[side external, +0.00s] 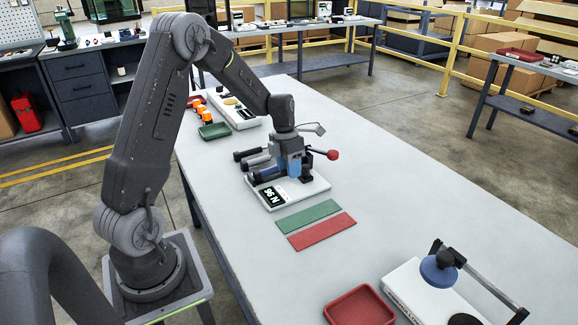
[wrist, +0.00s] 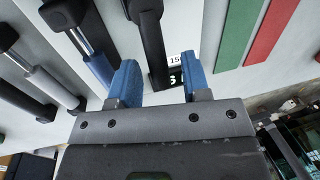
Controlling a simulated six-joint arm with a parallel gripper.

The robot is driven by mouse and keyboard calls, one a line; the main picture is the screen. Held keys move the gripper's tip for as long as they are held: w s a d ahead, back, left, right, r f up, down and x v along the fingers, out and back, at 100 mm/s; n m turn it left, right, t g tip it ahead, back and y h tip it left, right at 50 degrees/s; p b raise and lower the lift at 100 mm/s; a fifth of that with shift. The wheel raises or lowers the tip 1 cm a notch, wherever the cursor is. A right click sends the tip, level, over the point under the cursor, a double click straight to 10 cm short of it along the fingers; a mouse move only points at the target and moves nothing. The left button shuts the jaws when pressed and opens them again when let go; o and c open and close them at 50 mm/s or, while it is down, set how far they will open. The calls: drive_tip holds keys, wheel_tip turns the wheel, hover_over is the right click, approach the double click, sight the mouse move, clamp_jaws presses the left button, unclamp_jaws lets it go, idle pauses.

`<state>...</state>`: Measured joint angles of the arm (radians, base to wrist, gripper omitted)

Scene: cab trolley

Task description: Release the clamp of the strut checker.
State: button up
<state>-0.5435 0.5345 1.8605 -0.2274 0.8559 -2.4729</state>
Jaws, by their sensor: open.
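The strut checker is a white base plate (side external: 303,190) on the bench in the side external view. Its dark display (side external: 271,196) carries white characters that look like "96 N". A red ball knob (side external: 332,154) on a lever sticks out to the right of it. Several dark struts (side external: 247,157) with silver rods lie at its left; some also show in the wrist view (wrist: 50,85). My gripper (side external: 291,170) is low over the checker, left of the red knob. In the wrist view its blue fingers (wrist: 161,82) are apart, with a black bar (wrist: 152,45) beyond the gap. The clamp's jaw is hidden.
A green strip (side external: 307,215) and a red strip (side external: 322,231) lie in front of the checker. A red tray (side external: 359,306) and a white device with a blue disc (side external: 438,270) stand nearer. A green tray (side external: 214,131) lies behind.

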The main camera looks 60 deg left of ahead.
wheel_tip(320, 180, up, 14)
drive_tip(key=a, duration=0.2)
drive_tip(key=shift+a+f, duration=0.2)
drive_tip(key=shift+a, duration=0.15)
